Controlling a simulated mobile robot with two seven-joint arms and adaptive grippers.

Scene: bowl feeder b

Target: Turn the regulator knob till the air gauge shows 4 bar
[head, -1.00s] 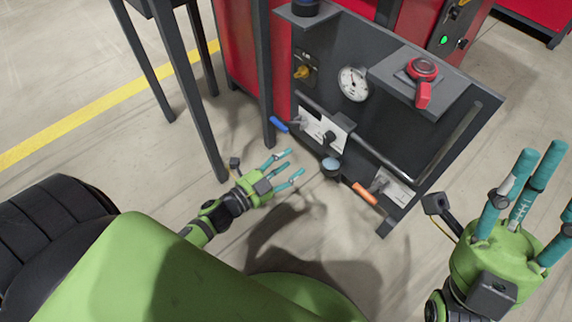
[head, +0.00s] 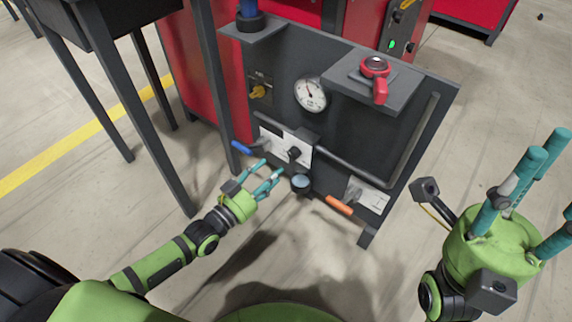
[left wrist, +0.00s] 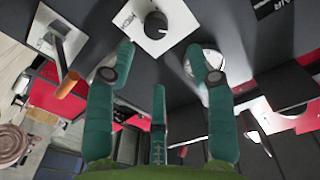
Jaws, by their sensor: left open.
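The black regulator knob (head: 294,153) sits on a white plate low on the dark panel. It also shows in the left wrist view (left wrist: 156,24), beyond the fingertips. The round white air gauge (head: 310,94) is above it on the panel; its needle is too small to read. My left gripper (head: 267,172) is open and empty, its teal fingers pointing at the panel just left of and below the knob, apart from it. In the left wrist view a finger partly hides a pale round face. My right gripper (head: 550,172) is open and empty, far right of the panel.
A blue handle (head: 241,147) and an orange handle (head: 339,205) flank the knob. A blue-topped round part (head: 300,181) is just below it. A bent bar (head: 411,150) crosses the panel. Table legs stand left.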

